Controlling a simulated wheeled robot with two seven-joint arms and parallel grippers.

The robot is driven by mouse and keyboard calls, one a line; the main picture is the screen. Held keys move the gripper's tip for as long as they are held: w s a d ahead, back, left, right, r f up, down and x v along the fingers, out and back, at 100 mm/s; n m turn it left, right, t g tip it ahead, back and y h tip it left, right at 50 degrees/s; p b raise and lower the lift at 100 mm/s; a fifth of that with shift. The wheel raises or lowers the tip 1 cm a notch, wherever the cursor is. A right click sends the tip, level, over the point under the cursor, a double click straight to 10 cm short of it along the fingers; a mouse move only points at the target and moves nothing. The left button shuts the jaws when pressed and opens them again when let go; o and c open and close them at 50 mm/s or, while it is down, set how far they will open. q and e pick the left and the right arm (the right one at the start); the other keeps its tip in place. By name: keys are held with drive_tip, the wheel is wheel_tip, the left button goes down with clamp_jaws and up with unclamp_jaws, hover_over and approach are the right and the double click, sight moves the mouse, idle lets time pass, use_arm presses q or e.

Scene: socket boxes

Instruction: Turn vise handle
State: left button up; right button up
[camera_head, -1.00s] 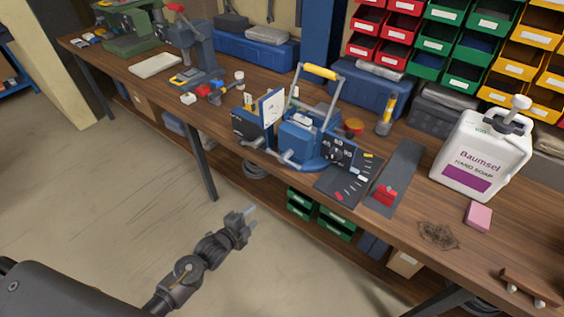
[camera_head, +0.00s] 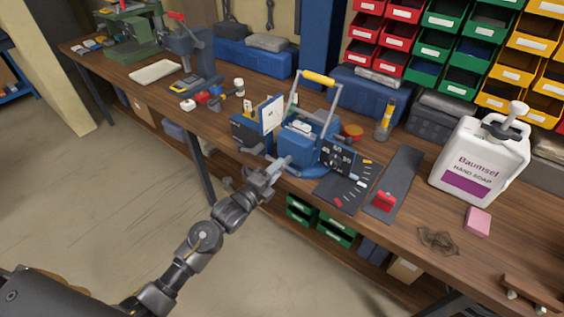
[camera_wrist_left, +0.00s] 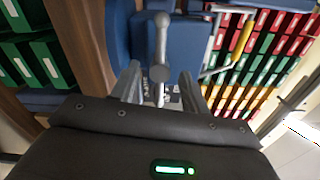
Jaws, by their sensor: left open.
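The blue vise (camera_head: 303,140) is mounted at the front edge of the wooden workbench. In the left wrist view its blue body (camera_wrist_left: 185,45) fills the upper middle. The grey metal vise handle (camera_wrist_left: 161,45) shows there as a bar with a rounded end, running down to a round hub. My left gripper (camera_head: 276,168) is open in front of the vise, over the bench's front edge. Its two fingers (camera_wrist_left: 160,84) lie either side of the lower handle and hub; contact cannot be told. In the head view the gripper partly hides the handle. My right gripper is not in view.
Right of the vise lie a dark angle-marked plate (camera_head: 340,192) and a grey strip with a red piece (camera_head: 385,201). A soap jug (camera_head: 482,155) stands farther right. Green bins (camera_head: 334,232) sit below the bench. The floor in front is open.

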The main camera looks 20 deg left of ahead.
use_arm(q)
drive_tip(key=shift+x, duration=1.8)
drive_tip(key=shift+a, duration=0.1)
drive_tip(key=c, duration=1)
drive_tip(key=shift+n, duration=0.3)
